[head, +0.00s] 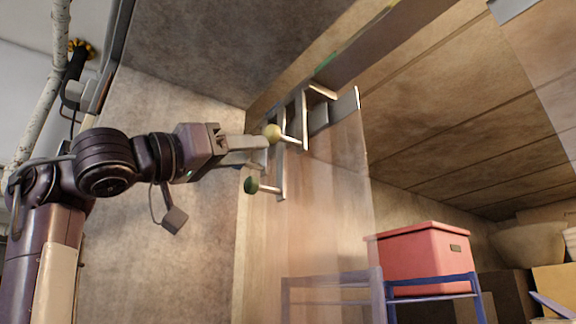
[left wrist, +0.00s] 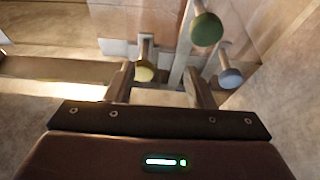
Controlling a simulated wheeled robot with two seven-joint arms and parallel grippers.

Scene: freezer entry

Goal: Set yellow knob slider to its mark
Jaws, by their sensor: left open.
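The yellow knob (head: 272,132) sits on the end of a light metal stem at the slider fixture in the head view. In the left wrist view the yellow knob (left wrist: 144,73) shows between the fingers, close to the left one in the picture. My left gripper (head: 266,150) is open, its fingertips at the yellow knob; contact cannot be told. The green knob (head: 251,185) is below it, and in the left wrist view the green knob (left wrist: 207,29) is above the fingers. A blue-grey knob (left wrist: 230,77) is outside the right finger. The slider's mark cannot be made out.
The metal slider brackets (head: 318,92) stand at the edge of a translucent panel (head: 330,180). A red box (head: 420,257) rests on a blue stand (head: 434,288) at the lower right. A pale wall (head: 180,240) is behind my left arm.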

